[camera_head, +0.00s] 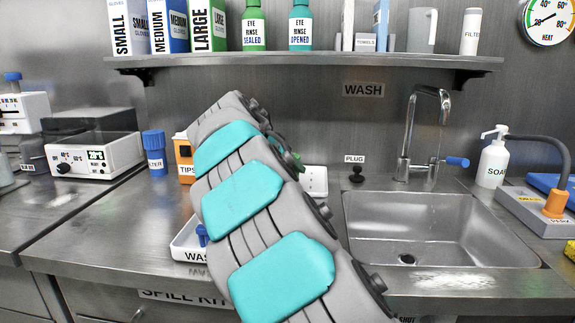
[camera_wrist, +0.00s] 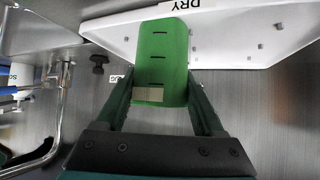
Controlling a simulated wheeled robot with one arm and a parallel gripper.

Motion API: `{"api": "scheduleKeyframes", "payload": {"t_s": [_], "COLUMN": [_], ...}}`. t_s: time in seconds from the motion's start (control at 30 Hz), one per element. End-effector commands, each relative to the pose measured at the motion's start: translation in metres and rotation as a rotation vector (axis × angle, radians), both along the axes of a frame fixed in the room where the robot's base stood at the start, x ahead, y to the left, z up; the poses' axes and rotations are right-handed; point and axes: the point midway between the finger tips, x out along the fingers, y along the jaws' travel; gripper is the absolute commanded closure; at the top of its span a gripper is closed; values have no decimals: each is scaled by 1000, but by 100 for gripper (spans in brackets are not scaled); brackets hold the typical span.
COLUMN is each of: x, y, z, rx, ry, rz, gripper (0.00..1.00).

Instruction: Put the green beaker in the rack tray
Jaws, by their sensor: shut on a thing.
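The green beaker (camera_wrist: 162,58), with dark level marks and a pale patch, is between the two fingers of my gripper (camera_wrist: 160,82) in the wrist view. My gripper is shut on it. A white rack tray (camera_wrist: 235,42) labelled DRY, with small pegs, lies beyond the beaker at the top of the wrist view. The beaker overlaps the tray in the picture; I cannot tell whether they touch. In the head view, my arm hides most of the gripper and beaker, with only a bit of green showing beside the arm.
The sink (camera_head: 440,248) and tap (camera_head: 408,140) are to the right. A white tray (camera_head: 188,248) labelled WAS… is partly hidden by my arm. A blue-lidded jar (camera_head: 154,155) and an orange TIPS box (camera_head: 184,160) stand at the left. A shelf (camera_head: 310,62) hangs above the counter.

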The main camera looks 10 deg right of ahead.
Motion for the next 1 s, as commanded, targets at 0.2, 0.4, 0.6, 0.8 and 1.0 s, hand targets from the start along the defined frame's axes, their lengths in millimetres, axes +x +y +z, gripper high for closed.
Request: {"api": "scheduleKeyframes", "payload": {"t_s": [0.2, 0.4, 0.6, 0.8, 1.0], "x": [0, 0, 0, 0, -6], "y": [0, 0, 0, 0, 6], "z": [0, -3, -3, -2, 6], "rx": [0, 1, 0, 1, 0], "ry": [0, 1, 0, 1, -2], "rz": [1, 0, 0, 0, 0], "gripper": [84, 21, 0, 0, 0]}}
